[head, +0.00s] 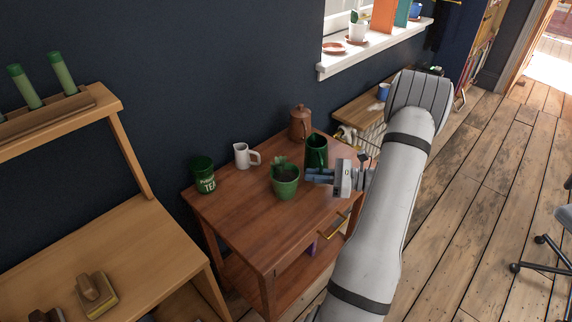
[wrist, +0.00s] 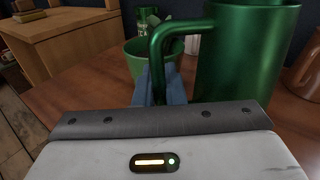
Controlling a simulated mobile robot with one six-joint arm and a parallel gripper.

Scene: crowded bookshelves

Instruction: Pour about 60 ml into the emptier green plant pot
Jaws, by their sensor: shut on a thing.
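My gripper (head: 314,175) has its blue fingers shut on the handle of a dark green jug (head: 316,148). In the wrist view the fingers (wrist: 165,88) close around the handle of the jug (wrist: 245,60), which looks upright. I cannot tell whether its base touches the table. What the jug holds is hidden. A green plant pot (head: 286,188) with dark soil and a small plant stands on the wooden table, just left of the jug. The pot also shows behind the fingers in the wrist view (wrist: 138,66). I cannot make out a second green plant pot.
A brown jug (head: 300,123) stands at the back of the table (head: 245,215). A white jug (head: 242,156) and a green tea tin (head: 203,177) stand at the left. The table's front left is clear. A windowsill (head: 370,55) holds a white plant pot (head: 358,31).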

